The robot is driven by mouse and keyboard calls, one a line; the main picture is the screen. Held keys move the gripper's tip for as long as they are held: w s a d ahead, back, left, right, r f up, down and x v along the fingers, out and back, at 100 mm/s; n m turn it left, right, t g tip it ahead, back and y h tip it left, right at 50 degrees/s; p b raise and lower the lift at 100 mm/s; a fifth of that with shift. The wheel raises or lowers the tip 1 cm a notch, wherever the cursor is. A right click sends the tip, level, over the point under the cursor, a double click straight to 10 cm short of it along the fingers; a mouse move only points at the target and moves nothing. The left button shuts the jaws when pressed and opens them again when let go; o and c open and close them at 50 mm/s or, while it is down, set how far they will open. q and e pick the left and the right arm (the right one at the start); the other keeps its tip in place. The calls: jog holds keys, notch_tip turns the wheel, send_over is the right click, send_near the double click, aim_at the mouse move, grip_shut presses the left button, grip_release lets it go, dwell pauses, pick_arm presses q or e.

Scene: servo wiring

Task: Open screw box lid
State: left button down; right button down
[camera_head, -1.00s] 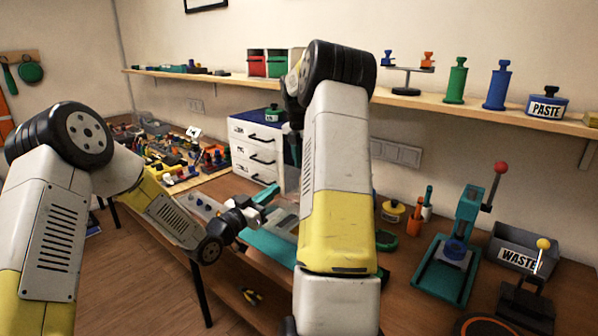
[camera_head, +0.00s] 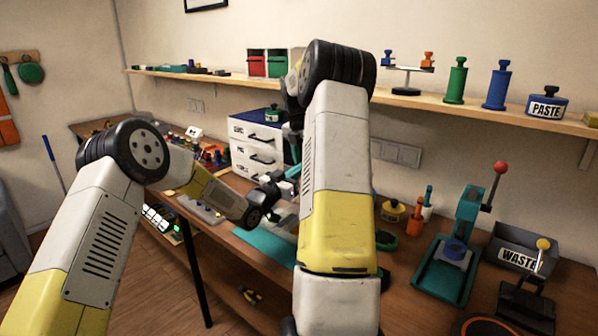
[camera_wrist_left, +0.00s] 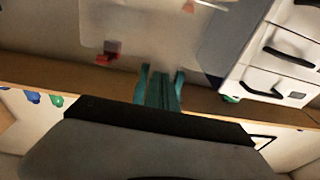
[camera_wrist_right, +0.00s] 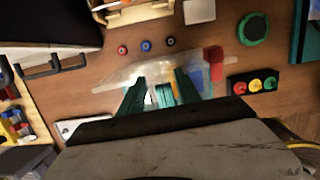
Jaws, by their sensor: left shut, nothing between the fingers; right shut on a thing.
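The screw box is a clear, see-through box (camera_wrist_right: 198,82) with red and yellow bits showing in the right wrist view. My right gripper (camera_wrist_right: 158,88) is shut on it there. In the head view the right gripper is hidden behind my right arm. My left gripper (camera_head: 282,186) is beside that arm, near pale clear plastic (camera_head: 284,216). In the left wrist view the left gripper (camera_wrist_left: 160,75) is shut and empty, pointing at a blurred clear panel (camera_wrist_left: 130,25) with a red bit. I cannot tell whether it touches the panel or whether the lid is raised.
A white drawer cabinet (camera_head: 252,155) stands on the bench behind the grippers. A teal mat (camera_head: 262,246) lies in front. A teal press (camera_head: 452,245) and a grey waste bin (camera_head: 522,244) stand on the right. A shelf (camera_head: 420,100) runs along the wall above.

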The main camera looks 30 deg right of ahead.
pick_arm(q)
jog(key=shift+d, duration=0.1)
jog(key=shift+x, duration=0.85)
pick_arm(e)
jog(key=shift+a, duration=0.3)
pick_arm(q)
jog(key=shift+w+r, duration=0.1)
pick_arm(e)
jog(key=c, duration=0.8)
grip_release()
jog(key=shift+c, duration=0.2)
jog(key=shift+d, duration=0.2)
